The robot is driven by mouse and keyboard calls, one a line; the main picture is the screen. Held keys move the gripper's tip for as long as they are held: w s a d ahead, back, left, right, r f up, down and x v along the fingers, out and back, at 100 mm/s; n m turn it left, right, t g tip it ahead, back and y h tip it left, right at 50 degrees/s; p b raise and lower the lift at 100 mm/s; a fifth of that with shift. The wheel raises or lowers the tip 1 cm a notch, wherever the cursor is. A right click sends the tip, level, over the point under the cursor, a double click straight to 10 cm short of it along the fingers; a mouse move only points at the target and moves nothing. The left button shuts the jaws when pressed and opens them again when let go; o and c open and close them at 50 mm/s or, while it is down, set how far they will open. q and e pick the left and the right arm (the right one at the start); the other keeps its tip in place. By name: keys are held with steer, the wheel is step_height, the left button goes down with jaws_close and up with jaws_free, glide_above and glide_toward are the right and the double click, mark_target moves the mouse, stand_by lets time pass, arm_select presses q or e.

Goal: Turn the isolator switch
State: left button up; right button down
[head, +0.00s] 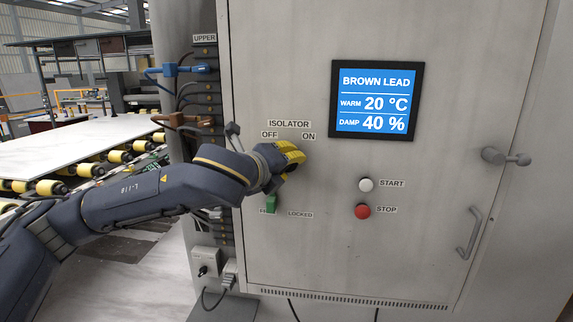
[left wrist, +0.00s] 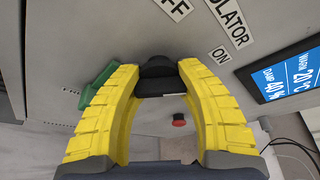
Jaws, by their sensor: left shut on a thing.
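The isolator switch is a black knob (left wrist: 160,80) on the grey cabinet door (head: 420,250), seen between the yellow fingers in the left wrist view. In the head view my left gripper (head: 288,158) hides it, just below the ISOLATOR label (head: 289,124) with OFF at left and ON at right. My left gripper is shut on the knob, with a yellow finger on either side. I cannot tell which mark the knob points to. My right gripper is not in view.
A green lever (head: 271,203) by a LOCKED label sits just below the gripper. A white START button (head: 366,185), a red STOP button (head: 362,211) and a blue screen (head: 376,100) are to the right. A door handle (head: 505,157) and cable plugs (head: 180,70) flank the door.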

arm_select(q)
steer(key=shift+s+d+f, duration=0.1)
steer(key=shift+d+f, duration=0.05)
steer(key=shift+f, duration=0.05)
steer(key=o, duration=1.2)
steer(key=shift+c, duration=0.2)
steer(key=shift+o, duration=1.3)
steer(key=shift+r, duration=0.15)
steer(key=v, duration=1.2)
